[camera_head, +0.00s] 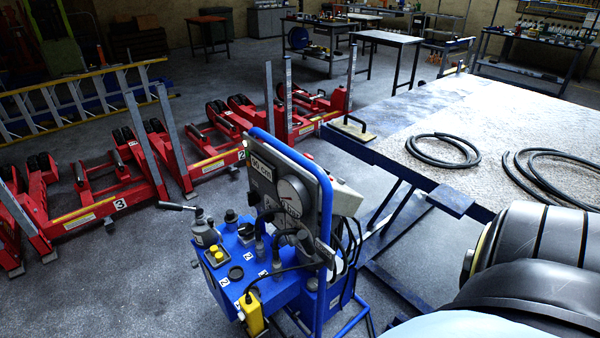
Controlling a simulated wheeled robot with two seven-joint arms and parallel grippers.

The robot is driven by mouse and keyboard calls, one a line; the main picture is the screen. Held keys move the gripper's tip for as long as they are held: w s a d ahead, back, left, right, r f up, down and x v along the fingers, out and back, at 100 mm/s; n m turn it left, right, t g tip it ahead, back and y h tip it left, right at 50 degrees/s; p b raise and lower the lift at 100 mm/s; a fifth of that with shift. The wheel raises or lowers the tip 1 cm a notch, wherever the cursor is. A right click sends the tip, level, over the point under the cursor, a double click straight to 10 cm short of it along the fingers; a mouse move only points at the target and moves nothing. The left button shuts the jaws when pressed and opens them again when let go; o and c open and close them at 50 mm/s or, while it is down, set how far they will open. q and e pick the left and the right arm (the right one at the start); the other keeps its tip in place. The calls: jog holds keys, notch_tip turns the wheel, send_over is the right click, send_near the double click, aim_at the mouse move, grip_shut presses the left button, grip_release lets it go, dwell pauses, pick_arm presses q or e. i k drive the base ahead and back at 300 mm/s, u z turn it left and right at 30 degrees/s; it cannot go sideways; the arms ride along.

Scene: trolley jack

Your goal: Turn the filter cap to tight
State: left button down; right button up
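A blue hydraulic trolley unit (284,292) stands on the floor at the lower centre. Its top carries several fittings. They include a round black cap (236,273), a yellow piece (217,254) on a dark base, a grey cylindrical part (204,233) with a lever, and a black knob (231,216). I cannot tell which of these is the filter cap, or how tight any of them is. Neither of my grippers shows in the head view. A dark part of my own body fills the lower right corner.
A worktable (420,125) with coiled black hoses (443,150) stands at the right. Red jacks (105,200) with upright posts line the floor behind and to the left. The trolley's blue tube frame (326,215) and panel rise beside its fittings. Bare floor lies at the lower left.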

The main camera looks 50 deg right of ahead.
aim_at(312, 283)
jog(key=z, duration=0.2)
jog(key=i, duration=0.9)
jog(key=z, duration=0.7)
